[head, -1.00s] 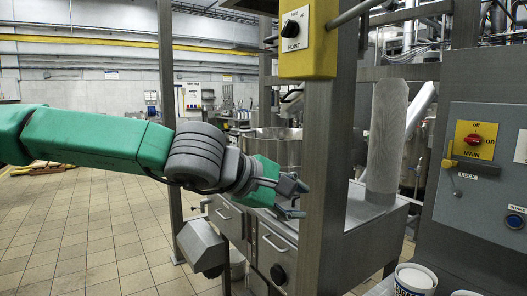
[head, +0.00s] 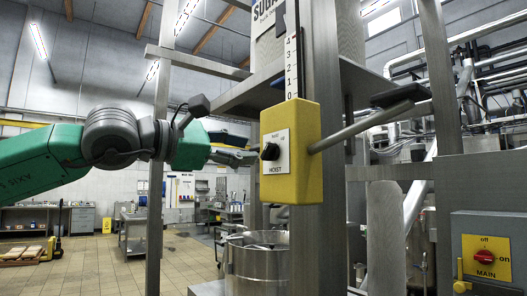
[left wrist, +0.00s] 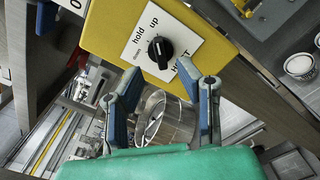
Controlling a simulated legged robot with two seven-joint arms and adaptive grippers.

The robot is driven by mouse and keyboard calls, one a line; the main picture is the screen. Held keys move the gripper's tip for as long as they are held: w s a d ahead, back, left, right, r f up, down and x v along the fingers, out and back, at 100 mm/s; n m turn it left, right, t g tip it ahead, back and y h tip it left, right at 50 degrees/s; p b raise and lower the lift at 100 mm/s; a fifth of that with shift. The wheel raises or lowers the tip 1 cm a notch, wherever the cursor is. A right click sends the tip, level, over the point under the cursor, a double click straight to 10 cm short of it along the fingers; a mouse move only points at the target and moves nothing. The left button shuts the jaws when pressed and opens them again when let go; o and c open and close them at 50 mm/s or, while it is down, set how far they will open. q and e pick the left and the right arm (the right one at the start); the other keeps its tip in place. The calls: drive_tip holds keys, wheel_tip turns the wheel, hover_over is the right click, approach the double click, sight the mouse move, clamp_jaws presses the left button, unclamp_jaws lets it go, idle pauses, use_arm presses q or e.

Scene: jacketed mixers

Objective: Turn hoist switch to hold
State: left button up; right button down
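The yellow hoist box (head: 302,150) is fixed to a steel post, with a white plate marked HOIST and a black rotary switch (head: 270,152). In the left wrist view the switch (left wrist: 160,50) lies beyond and between my fingertips, with "hold" and "up" printed around it. I cannot tell for sure which word its pointer marks. My left gripper (head: 240,156) is just left of the box in the head view. In the left wrist view this gripper (left wrist: 165,90) has its blue-padded fingers spread and nothing between them. The fingers look apart from the switch. My right gripper is out of view.
A grey rod (head: 368,127) sticks out from the right of the box. A steel mixing bowl (head: 257,262) stands below. A grey panel with a red MAIN switch (head: 485,257) is at the lower right. A numbered scale (head: 291,55) rises above the box.

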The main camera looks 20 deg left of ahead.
sight(264, 150)
use_arm(q)
drive_tip(key=x, duration=0.4)
drive_tip(key=shift+d, duration=0.5)
drive_tip(key=shift+w+d+p, duration=0.2)
drive_tip(key=shift+w+p, duration=0.1)
drive_tip(key=shift+w, duration=0.1)
drive_tip(key=shift+a, duration=0.45)
clamp_jaws()
drive_tip(key=shift+r, duration=0.1)
